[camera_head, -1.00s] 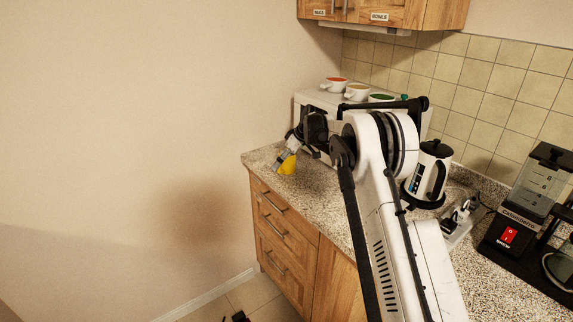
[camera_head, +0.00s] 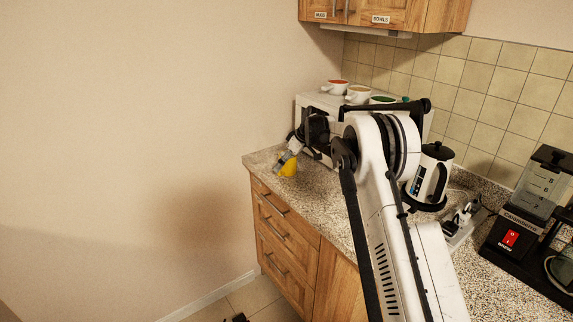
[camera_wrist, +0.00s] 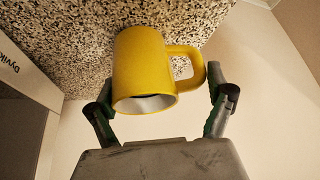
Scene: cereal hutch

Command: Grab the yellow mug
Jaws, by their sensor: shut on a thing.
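The yellow mug (camera_head: 288,169) is at the left end of the speckled counter. In the wrist view the mug (camera_wrist: 143,70) has its open rim towards my gripper and its handle on the right. My gripper (camera_wrist: 160,88) is shut on the mug, with one finger at the mug's left side and the other by the handle. In the head view my gripper (camera_head: 284,160) comes down on the mug at a slant and hides part of it. I cannot tell whether the mug's base touches the counter.
A white appliance (camera_head: 312,100) behind my arm carries several bowls or cups (camera_head: 358,94). A white and black kettle (camera_head: 432,175) and a coffee machine (camera_head: 525,205) stand to the right. The wall is close on the left. Wooden cabinets (camera_head: 395,12) hang above.

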